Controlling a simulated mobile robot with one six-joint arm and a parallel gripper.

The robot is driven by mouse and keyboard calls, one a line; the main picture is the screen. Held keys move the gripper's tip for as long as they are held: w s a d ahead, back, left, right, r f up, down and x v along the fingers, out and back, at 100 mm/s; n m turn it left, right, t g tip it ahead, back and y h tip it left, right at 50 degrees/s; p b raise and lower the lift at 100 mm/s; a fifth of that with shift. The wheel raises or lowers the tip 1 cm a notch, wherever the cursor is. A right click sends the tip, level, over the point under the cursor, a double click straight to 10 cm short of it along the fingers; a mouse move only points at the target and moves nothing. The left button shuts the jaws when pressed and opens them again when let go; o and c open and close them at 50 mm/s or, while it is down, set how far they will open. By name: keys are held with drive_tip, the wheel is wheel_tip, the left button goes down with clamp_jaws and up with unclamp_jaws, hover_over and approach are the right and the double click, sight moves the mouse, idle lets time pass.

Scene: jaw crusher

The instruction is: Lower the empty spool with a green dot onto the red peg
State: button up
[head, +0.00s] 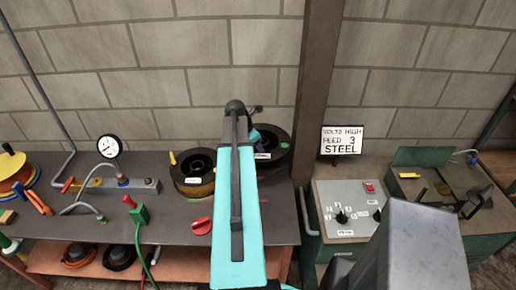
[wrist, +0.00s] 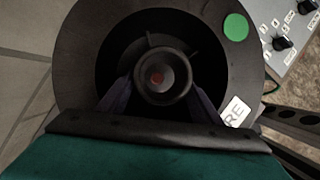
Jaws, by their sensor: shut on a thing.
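The empty black spool with a green dot (head: 270,158) is at the bench's right rear, partly hidden by my arm. In the wrist view the spool (wrist: 80,70) fills the picture, with its green dot (wrist: 236,27) at upper right and a white label at lower right. My gripper (wrist: 162,100) has its two fingers inside the flange, one on each side of the hub, shut on it. Through the hub hole a small red spot shows, apparently the red peg (wrist: 157,77), roughly centred. I cannot tell the spool's height over the peg.
Another spool (head: 193,180) with brownish winding stands close on the left. A red knob (head: 201,226) lies in front of it. A brown post (head: 318,90) and a control box (head: 350,215) are on the right; a block wall is behind.

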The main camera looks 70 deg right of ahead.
drive_tip(key=shift+f+b, duration=2.7)
drive_tip(key=shift+f, duration=4.1)
drive_tip(key=o, duration=1.4)
drive_tip(key=shift+c, duration=0.2)
drive_tip(key=shift+r, duration=0.1)
drive_tip(key=shift+b+v, duration=1.8)
drive_tip(key=shift+v, duration=4.95)
drive_tip(key=shift+a+r, duration=0.1)
drive_tip(key=shift+r, duration=0.05)
